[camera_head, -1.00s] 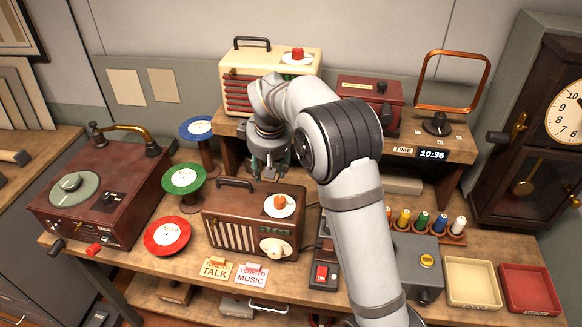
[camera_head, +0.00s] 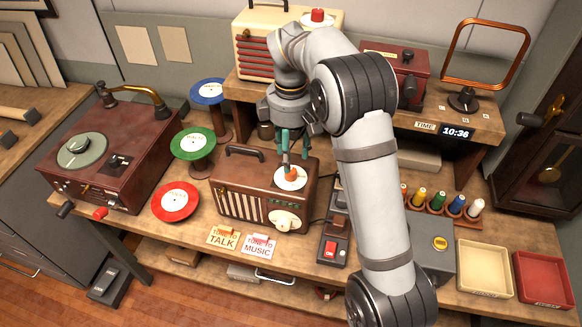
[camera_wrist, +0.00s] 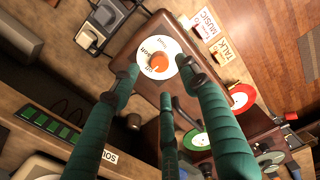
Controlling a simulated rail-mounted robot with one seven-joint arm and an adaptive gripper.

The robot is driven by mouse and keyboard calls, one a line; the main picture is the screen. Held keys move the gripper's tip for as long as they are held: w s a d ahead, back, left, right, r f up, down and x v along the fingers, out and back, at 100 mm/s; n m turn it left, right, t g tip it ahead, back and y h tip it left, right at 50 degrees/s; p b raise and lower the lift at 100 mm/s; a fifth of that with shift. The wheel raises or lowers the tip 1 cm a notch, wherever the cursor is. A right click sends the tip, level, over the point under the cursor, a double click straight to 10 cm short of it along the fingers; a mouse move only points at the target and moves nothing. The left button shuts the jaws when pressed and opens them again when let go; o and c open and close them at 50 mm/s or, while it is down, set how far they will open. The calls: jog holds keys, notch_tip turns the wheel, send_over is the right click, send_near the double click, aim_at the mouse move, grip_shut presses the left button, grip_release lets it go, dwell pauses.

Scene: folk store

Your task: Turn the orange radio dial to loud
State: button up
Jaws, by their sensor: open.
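The orange dial (camera_head: 291,173) sits on a white marked disc (camera_head: 300,183) on top of the brown radio (camera_head: 255,212). My gripper (camera_head: 291,158) is directly above it, pointing down, with its green fingertips close to the dial. The wrist view shows the dial (camera_wrist: 160,62) and its disc between the tips of my spread fingers (camera_wrist: 163,78), which are open and hold nothing. Whether any fingertip touches the dial or disc I cannot tell. Part of the dial is hidden behind a finger in the head view.
The radio's handle (camera_head: 246,150) stands just left of my gripper. A cream radio (camera_head: 265,50) with a red knob and a dark red box (camera_head: 395,70) stand on the raised shelf behind. Green (camera_head: 193,142) and red (camera_head: 175,201) discs lie left. A switch box (camera_head: 335,230) is at right.

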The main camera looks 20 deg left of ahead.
aim_at(291, 174)
notch_tip(291, 174, down, 6)
jog(key=shift+r+p, duration=0.1)
jog(key=shift+p, duration=0.2)
jog(key=c, duration=0.3)
jog(key=c, duration=0.8)
grip_shut()
